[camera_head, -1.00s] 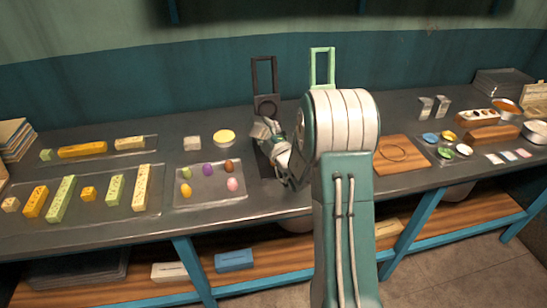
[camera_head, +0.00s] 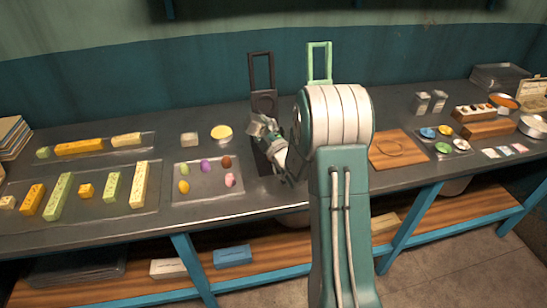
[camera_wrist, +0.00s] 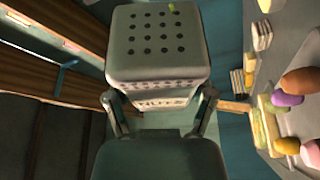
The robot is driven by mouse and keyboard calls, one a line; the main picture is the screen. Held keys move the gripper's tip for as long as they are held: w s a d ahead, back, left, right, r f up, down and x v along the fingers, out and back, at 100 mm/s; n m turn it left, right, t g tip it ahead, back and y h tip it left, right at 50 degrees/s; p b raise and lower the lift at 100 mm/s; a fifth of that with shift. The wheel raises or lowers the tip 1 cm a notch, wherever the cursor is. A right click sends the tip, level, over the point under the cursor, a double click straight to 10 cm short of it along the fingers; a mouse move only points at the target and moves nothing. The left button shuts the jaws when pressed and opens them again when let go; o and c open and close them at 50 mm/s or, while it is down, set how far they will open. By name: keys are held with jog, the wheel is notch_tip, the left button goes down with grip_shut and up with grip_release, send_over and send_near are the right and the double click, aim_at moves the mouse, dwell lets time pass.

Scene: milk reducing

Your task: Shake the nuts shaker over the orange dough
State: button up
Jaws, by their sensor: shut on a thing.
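My gripper (camera_head: 266,130) is shut on the nuts shaker (camera_wrist: 155,48), a pale box with a face of round holes and upside-down lettering on its side. A finger shows on each side of it in the wrist view. The orange dough appears to be the brownish-orange ball (camera_head: 227,162) at the back right of a small clear tray (camera_head: 208,196); it also shows at the right of the wrist view (camera_wrist: 298,80). In the head view the gripper is right of this tray, apart from the ball. Purple (camera_head: 206,165), green, yellow and pink (camera_head: 229,180) balls share the tray.
Trays of yellow, orange and green bars (camera_head: 78,148) lie at the left. Black (camera_head: 261,72) and green (camera_head: 319,62) upright frames stand behind my gripper. A wooden board (camera_head: 397,160), two small containers (camera_head: 430,102) and coloured bowls (camera_head: 428,132) stand at the right.

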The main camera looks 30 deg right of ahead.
jog(key=shift+f, duration=1.25)
notch_tip(320, 180, up, 3)
jog(key=shift+r, duration=0.1)
jog(key=shift+f, duration=1.65)
jog(key=shift+r, duration=0.1)
